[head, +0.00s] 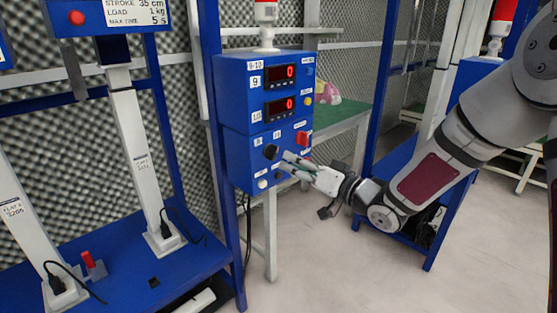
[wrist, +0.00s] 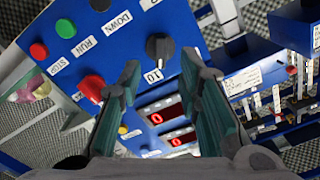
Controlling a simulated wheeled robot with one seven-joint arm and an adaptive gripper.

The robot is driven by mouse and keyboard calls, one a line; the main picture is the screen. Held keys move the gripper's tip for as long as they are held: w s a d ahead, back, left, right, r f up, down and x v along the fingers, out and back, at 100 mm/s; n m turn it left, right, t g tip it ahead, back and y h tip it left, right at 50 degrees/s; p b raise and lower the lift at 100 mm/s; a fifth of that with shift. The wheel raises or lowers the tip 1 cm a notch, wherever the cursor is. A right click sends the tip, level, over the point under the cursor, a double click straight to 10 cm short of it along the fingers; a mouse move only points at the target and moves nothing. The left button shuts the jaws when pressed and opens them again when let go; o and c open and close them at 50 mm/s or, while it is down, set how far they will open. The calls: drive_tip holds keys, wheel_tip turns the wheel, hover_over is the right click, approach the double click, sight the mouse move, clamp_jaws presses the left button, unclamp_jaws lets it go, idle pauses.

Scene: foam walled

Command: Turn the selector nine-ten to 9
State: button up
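The selector nine-ten is a black knob (head: 271,152) on the front of the blue control box (head: 236,121), which is labelled 9-10. In the wrist view the knob (wrist: 158,47) shows ahead of and between the fingertips, with a "10" label beside it; the 9 label is not visible there. My gripper (head: 284,161) is just right of and slightly below the knob in the head view. In the wrist view its two greenish fingers (wrist: 160,68) are apart, with nothing held between them. Contact with the knob cannot be made out.
The box has two red displays (head: 280,76) reading 0. A red knob (wrist: 92,88) and a green button (wrist: 38,51) share its panel. A blue test stand (head: 120,270) is at left and a green-topped table (head: 335,113) behind. The floor at front right is clear.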

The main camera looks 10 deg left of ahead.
sight(276, 155)
drive_tip(key=b+x, duration=0.1)
drive_tip(key=x, duration=0.5)
drive_tip(key=shift+w+a, duration=0.2)
drive_tip(key=shift+a, duration=0.15)
clamp_jaws()
